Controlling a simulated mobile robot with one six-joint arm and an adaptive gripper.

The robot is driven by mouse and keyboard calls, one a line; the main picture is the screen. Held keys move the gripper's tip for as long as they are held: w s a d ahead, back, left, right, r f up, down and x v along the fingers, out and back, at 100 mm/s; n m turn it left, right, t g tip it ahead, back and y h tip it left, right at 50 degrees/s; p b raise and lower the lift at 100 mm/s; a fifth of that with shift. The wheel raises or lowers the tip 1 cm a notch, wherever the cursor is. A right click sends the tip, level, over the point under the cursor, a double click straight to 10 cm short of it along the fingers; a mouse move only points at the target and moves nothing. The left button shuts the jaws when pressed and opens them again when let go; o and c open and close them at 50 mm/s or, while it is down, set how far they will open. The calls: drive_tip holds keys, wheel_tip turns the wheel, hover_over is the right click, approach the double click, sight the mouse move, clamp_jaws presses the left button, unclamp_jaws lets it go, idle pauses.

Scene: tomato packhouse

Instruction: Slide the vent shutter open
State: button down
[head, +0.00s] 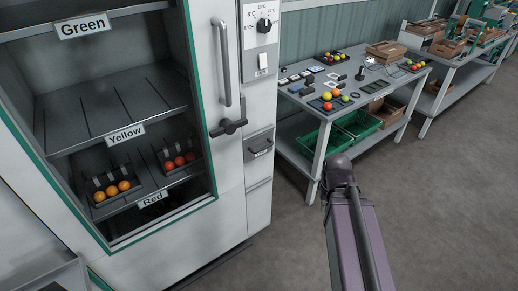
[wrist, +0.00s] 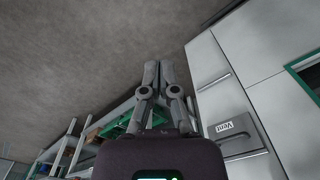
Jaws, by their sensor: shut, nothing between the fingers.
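The vent shutter (head: 259,143) is a dark grey panel on the narrow right-hand column of the white cabinet, with a small white label at its lower part. In the wrist view the shutter (wrist: 216,145) is at the lower right, its label turned upside down. Whether it stands open or closed is hard to tell. My gripper (wrist: 159,68) is shut and empty in the wrist view, with its fingertips together, left of the cabinet front and apart from the shutter. The head view shows my arm at the lower right, but I cannot make out the gripper there.
The white cabinet (head: 228,205) has a long vertical door handle (head: 222,62) and a dark turn handle (head: 229,127) left of the shutter. A dial (head: 264,25) and switch sit above. A grey table (head: 315,108) with tomatoes and green crates (head: 325,146) stands right. Floor in front is clear.

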idle(0.4)
drive_tip(key=c, duration=0.9)
unclamp_jaws()
drive_tip(key=shift+f, duration=0.1)
drive_tip(key=o, duration=0.3)
drive_tip(key=shift+w+a+f+b, duration=0.2)
drive_tip(key=shift+w+b, duration=0.05)
drive_tip(key=shift+b, duration=0.05)
drive_tip(key=w+a+f+m+t+y+b, duration=0.1)
drive_tip(key=w+a+f+t+y+b, duration=0.15)
drive_tip(key=w+a+b, duration=0.35)
drive_tip(key=w+a+f+m+t+y+b, duration=0.2)
drive_tip(key=w+a+f+y+b, duration=0.25)
drive_tip(key=w, duration=0.35)
drive_tip(key=w+a+m+t+y+b, duration=0.2)
drive_tip(key=w+m+t+b, duration=0.5)
drive_tip(key=w+b, duration=0.4)
drive_tip(key=shift+w+r+t+y, duration=0.2)
drive_tip(key=shift+w+t+y, duration=0.3)
drive_tip(key=shift+w, duration=0.75)
drive_tip(key=shift+w+a, duration=0.1)
drive_tip(key=shift+a, duration=0.05)
